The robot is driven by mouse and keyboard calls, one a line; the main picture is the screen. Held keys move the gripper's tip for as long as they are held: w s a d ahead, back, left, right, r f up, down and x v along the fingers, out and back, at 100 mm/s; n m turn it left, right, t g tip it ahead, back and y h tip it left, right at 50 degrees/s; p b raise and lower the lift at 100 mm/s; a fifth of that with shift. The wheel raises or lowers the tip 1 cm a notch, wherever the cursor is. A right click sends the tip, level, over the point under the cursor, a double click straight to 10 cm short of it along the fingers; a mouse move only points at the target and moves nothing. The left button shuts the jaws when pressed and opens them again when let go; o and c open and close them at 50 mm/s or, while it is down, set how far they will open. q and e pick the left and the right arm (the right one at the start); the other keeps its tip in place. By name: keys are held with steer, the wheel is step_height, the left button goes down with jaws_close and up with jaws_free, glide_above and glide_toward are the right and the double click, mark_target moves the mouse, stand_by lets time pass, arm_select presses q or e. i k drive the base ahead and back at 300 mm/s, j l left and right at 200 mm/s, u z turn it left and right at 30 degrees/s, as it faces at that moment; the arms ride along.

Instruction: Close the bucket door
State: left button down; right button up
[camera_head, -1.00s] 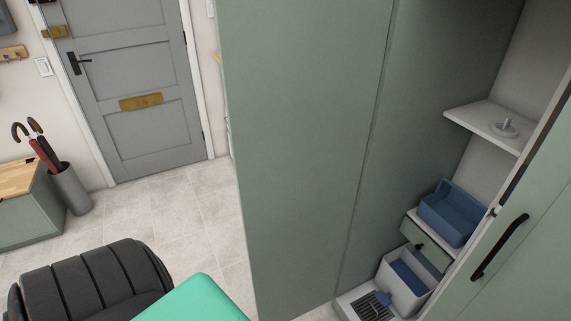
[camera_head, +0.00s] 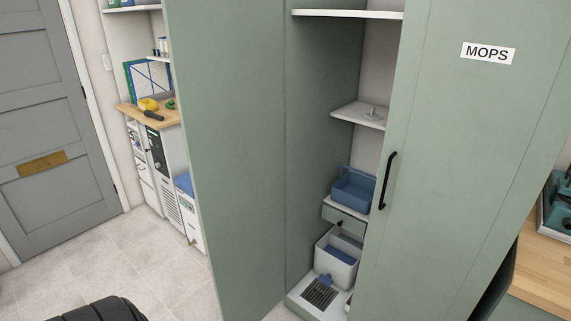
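A tall green cabinet stands in the middle of the head view. Its left door (camera_head: 235,150) is swung wide open towards me, and its plain face shows no label or handle. Through the opening I see a blue bin (camera_head: 353,190) on a small drawer unit and a grey-white bucket (camera_head: 335,262) with a blue inside on the cabinet floor. The right door (camera_head: 470,170) bears a MOPS label and a black handle (camera_head: 388,181); it looks shut. Neither of my grippers is in view.
A grey entrance door (camera_head: 55,120) is at the left. Behind the open cabinet door's edge stands a wood-topped unit (camera_head: 160,115) with a yellow tool on it. A wooden counter (camera_head: 545,265) is at the right.

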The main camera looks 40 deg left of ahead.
mark_target(226, 56)
steer(key=j+z, duration=0.45)
steer(key=j, duration=2.35)
steer(key=k+j, duration=0.15)
steer(key=j, duration=1.05)
